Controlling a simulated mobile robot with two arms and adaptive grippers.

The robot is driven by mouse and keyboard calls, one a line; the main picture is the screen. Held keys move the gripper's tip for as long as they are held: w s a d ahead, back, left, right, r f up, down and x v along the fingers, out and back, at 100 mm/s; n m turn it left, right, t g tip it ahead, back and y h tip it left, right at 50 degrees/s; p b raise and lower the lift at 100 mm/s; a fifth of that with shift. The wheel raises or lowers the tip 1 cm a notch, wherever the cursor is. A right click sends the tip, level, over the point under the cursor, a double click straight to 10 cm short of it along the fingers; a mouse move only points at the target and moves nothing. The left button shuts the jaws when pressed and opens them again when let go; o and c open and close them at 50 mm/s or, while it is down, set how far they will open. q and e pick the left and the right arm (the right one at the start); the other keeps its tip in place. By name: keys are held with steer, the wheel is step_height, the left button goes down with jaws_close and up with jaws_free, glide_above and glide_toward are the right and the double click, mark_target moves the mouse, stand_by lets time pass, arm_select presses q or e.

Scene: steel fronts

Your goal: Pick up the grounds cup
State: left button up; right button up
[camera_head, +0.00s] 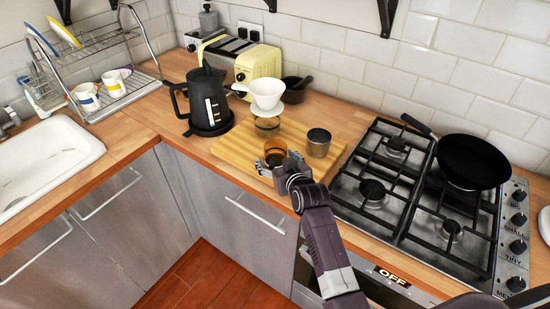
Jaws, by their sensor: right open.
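A small steel-grey cup (318,143) with a dark top stands on the right part of the wooden board (235,150); it looks like the grounds cup. My right gripper (274,164) is open at the front edge of the board, to the left of the steel cup and apart from it. An amber glass (275,150) stands right at the gripper's fingers, which partly hide it; I cannot tell whether they touch. My left gripper is not in view.
A white dripper (264,96) sits above another amber glass part (267,125) behind. A black kettle (207,102) is at left, a cream toaster (257,64) and dark bowl (294,92) behind. The gas hob (385,190) with a black pan (472,160) is at right.

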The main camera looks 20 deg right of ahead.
steer(key=shift+c, duration=1.1)
steer(key=c, duration=1)
steer(key=shift+c, duration=0.5)
steer(key=shift+r, duration=0.1)
